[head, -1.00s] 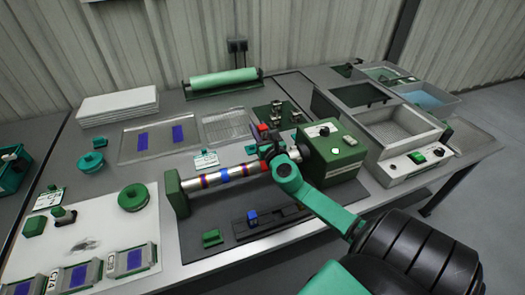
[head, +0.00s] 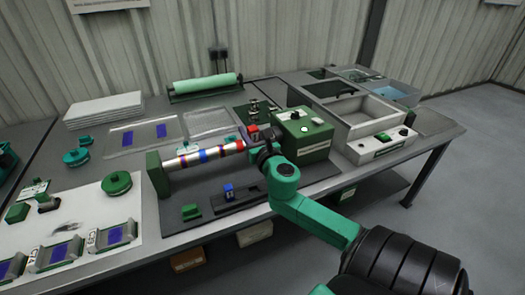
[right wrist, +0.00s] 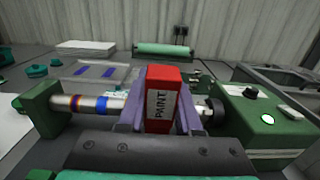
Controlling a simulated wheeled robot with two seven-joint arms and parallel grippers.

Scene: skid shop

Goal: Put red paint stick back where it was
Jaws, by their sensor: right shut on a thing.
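The red paint stick (right wrist: 162,98), a block with a white PAINT label, stands upright between the two fingers of my right gripper (right wrist: 158,122) in the right wrist view. The gripper is shut on it. In the head view, the red stick (head: 252,132) shows above my right gripper (head: 262,148), near the right end of a metal roller (head: 205,155) with blue, red and yellow bands. The gripper hides part of the roller there. I cannot tell whether the stick touches the roller. My left gripper is not in view.
A green motor box (head: 302,135) stands right of the gripper, close to it. A dark rail (head: 248,192) with a blue block (head: 228,191) lies in front of the roller, beside a small green block (head: 190,212). A steel basin (head: 365,115) stands at the right.

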